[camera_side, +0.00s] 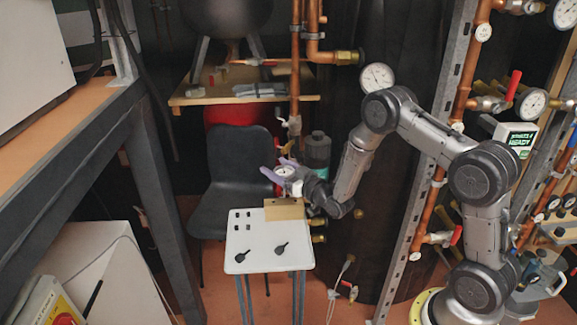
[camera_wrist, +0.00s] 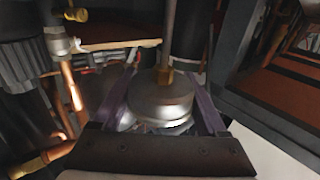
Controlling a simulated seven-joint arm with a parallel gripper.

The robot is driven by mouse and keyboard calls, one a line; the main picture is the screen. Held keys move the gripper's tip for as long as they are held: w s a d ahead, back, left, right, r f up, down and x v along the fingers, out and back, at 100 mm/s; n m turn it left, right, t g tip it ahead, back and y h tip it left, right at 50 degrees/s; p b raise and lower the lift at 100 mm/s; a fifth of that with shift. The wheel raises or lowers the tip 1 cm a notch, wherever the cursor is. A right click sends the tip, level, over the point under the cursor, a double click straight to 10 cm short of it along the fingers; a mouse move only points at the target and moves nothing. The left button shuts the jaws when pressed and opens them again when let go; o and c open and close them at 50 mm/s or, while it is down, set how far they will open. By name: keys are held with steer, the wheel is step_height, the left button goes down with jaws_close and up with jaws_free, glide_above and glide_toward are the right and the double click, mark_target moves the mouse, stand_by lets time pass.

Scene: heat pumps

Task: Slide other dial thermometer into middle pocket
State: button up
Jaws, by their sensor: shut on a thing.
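My gripper (camera_side: 283,172) has purple fingers and is shut on a dial thermometer, above the back of the small white table. The thermometer's white dial (camera_side: 284,171) shows between the fingers. In the wrist view, the thermometer's round metal case (camera_wrist: 160,103) sits between the two purple fingers (camera_wrist: 160,108), with a brass collar and a thin stem pointing up in the picture. A tan block (camera_side: 284,209) stands at the table's back right, just below my gripper, apart from the thermometer. I cannot make out any pocket.
The white table (camera_side: 262,237) carries two dark round pieces with short stems (camera_side: 243,256) (camera_side: 281,248) and several small black pieces (camera_side: 242,220). A dark chair (camera_side: 238,160) is behind it. Copper pipes (camera_side: 295,70) rise behind my gripper. The table's middle is clear.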

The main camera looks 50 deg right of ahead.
steer(key=s+a+f+n+y, duration=0.15)
steer(key=s+a+f, duration=0.25)
steer(key=s+a, duration=0.75)
steer(key=w+d+f+m+g+h, duration=0.1)
steer(key=d+f+g+h, duration=0.25)
steer(key=d, duration=0.85)
steer(key=w+d+f+m+g+h, duration=0.1)
steer(key=d+f+m+g+h, duration=0.2)
steer(key=d, duration=0.9)
steer(key=s+a+f+n+g+y, duration=0.1)
steer(key=a+f+n+g+y, duration=0.2)
steer(key=f+n, duration=0.65)
steer(key=s+a+f+n+g+y, duration=0.1)
steer(key=f+n+g+y, duration=0.4)
steer(key=f, duration=0.8)
steer(key=s+d+f+n+t, duration=0.1)
steer(key=d+f+n, duration=0.1)
steer(key=d+n, duration=0.6)
steer(key=shift+d+n+t+h, duration=0.3)
steer(key=shift+d+t, duration=0.05)
steer(key=shift+d, duration=1.6)
